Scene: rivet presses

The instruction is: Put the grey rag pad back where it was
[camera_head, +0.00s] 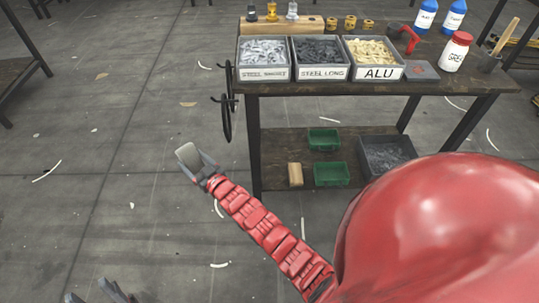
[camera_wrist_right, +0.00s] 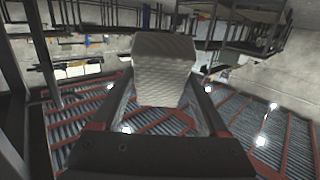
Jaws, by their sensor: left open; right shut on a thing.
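The grey rag pad (camera_head: 189,156) is in the jaws of my right gripper (camera_head: 199,168), out over the open floor left of the workbench in the head view. In the right wrist view the pad (camera_wrist_right: 164,66) stands up between the two fingers of the gripper (camera_wrist_right: 164,100), with a ribbed, light grey face. The pad is clear of the bench. My left gripper (camera_head: 92,291) shows only its fingertips at the bottom left edge of the head view; they are apart, with nothing seen between them.
The workbench (camera_head: 450,84) carries three labelled bins (camera_head: 319,73), a flat grey block (camera_head: 421,70), a red-handled tool (camera_head: 410,40) and bottles (camera_head: 456,52). Black hooks (camera_head: 226,100) jut from its left side. Green trays (camera_head: 331,174) sit on the lower shelf.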

